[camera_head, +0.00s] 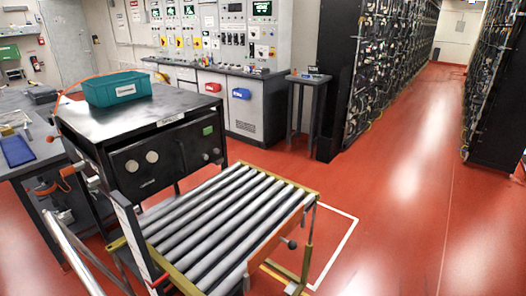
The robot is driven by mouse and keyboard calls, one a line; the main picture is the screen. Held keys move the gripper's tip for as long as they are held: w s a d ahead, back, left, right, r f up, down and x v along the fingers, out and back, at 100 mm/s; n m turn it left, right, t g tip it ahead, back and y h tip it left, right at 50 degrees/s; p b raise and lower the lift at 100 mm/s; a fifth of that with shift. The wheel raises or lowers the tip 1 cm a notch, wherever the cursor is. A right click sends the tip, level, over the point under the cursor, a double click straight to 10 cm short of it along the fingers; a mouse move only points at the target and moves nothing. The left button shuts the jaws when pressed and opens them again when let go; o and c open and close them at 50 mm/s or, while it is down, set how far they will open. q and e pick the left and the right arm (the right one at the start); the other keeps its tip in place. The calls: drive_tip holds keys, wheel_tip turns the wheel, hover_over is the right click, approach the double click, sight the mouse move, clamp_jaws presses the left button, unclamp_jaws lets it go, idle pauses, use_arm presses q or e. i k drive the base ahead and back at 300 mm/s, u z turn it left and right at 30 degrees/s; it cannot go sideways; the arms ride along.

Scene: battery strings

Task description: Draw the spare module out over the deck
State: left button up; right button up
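A dark module front (165,172), which I take to be the spare module, sits inside a black bench-like stand (108,130). It has two pale round discs, smaller knobs and a green label at its right. A roller deck (228,228) with grey rollers and a yellow-olive frame stands right in front of the stand. No part of the module is seen lying over the rollers. Neither of my grippers can be made out in this view.
A teal bin (118,89) rests on the stand's top. A grey workbench (22,172) with a blue tray (17,150) is at left. Control cabinets (228,95) and a small dark table (308,79) stand behind. Red floor (400,190) is clear at right, between battery racks (385,65).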

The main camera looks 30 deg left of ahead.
sight(145, 164)
drive_tip(key=z, duration=0.4)
drive_tip(key=i, duration=1.55)
drive_tip(key=u, duration=2.9)
